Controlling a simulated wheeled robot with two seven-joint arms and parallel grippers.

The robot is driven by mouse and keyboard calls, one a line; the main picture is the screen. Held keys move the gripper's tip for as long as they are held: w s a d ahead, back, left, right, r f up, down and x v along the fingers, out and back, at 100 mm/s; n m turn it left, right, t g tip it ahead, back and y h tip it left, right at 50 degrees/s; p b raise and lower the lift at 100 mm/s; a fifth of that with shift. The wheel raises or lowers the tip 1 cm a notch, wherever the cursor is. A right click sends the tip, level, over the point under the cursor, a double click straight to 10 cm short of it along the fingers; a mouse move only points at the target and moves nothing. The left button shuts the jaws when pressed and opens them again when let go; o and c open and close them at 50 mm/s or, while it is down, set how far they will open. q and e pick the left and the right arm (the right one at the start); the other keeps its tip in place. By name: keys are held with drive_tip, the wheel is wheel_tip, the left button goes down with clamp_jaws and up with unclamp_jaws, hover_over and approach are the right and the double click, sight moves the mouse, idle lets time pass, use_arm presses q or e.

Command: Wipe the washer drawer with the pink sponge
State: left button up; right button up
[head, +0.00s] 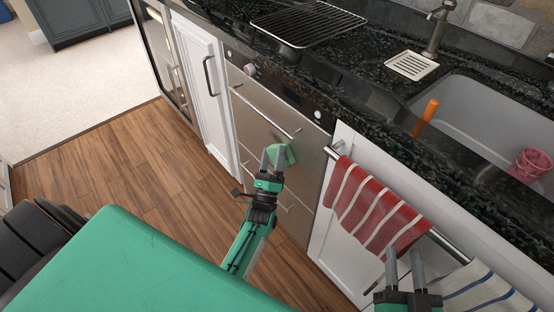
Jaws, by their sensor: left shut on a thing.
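The washer drawer is the stainless steel front (258,104) under the counter, with a bar handle across its upper part; it looks closed. My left gripper (271,158) is in front of this steel front, just below the right part of the handle. It is shut on a small green sponge-like thing (289,154), which looks close to or against the front; contact is unclear. It looks green, not pink. My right gripper (404,264) is at the lower right, in front of the towels, its fingers apart and nothing seen between them.
A red striped towel (375,208) and a blue-striped white towel (482,290) hang on a rail right of the washer. The sink (480,110) holds an orange thing (425,117) and a pink thing (530,164). A black rack (310,22) lies on the counter. Wooden floor is clear at left.

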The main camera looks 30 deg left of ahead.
use_arm(q)
drive_tip(key=shift+w+a+b, duration=0.7)
drive_tip(key=shift+w+a, duration=0.8)
drive_tip(key=shift+a, duration=2)
drive_tip(key=shift+s+d+r+p, duration=0.4)
drive_tip(key=shift+d+p, duration=0.15)
drive_tip(key=shift+d, duration=0.45)
drive_tip(key=shift+s+d+r+p, duration=0.35)
drive_tip(key=shift+d+p, duration=0.2)
drive_tip(key=shift+d, duration=0.4)
drive_tip(key=shift+s+d+r+p, duration=0.4)
drive_tip(key=shift+d+p, duration=0.15)
drive_tip(key=shift+d, duration=0.45)
drive_tip(key=shift+s+d, duration=0.15)
drive_tip(key=shift+d, duration=0.75)
drive_tip(key=shift+w+a+f+b, duration=0.1)
drive_tip(key=shift+w+a+b, duration=0.2)
drive_tip(key=shift+a, duration=0.45)
drive_tip(key=shift+w+a+b, duration=0.2)
drive_tip(key=shift+w+a, duration=0.15)
drive_tip(key=shift+a, duration=0.35)
drive_tip(key=shift+w+a+r, duration=0.15)
drive_tip(key=shift+a, duration=0.35)
drive_tip(key=shift+w+a+r, duration=0.1)
drive_tip(key=shift+a, duration=0.35)
drive_tip(key=shift+w+a+b, duration=0.3)
drive_tip(key=shift+a+b, duration=0.05)
drive_tip(key=shift+a, duration=0.35)
drive_tip(key=shift+w+a+b, duration=0.3)
drive_tip(key=shift+a, duration=0.4)
